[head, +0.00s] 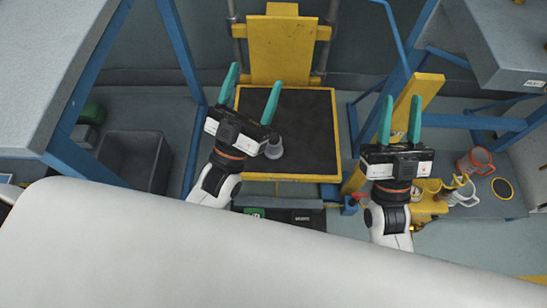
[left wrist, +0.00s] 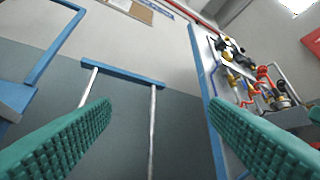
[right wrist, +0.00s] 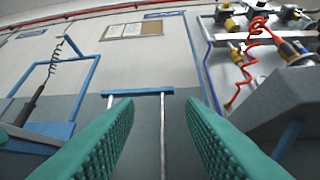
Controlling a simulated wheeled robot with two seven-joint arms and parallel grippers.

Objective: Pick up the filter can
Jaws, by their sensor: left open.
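A small grey can-shaped object (head: 273,148), which looks like the filter can, stands on the black mat of a yellow-edged platform in the head view. My left gripper (head: 257,75) is open and empty, its teal fingers pointing away over the mat's left side. Its wrist overlaps the can's left side in the picture. My right gripper (head: 402,98) is open and empty, to the right of the platform.
The yellow-edged platform (head: 315,118) has a yellow upright plate (head: 279,50) behind it. Blue frames stand on both sides. A dark grey bin (head: 133,160) is at left. An orange mug (head: 475,161) and other small items sit at right. A white surface fills the foreground.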

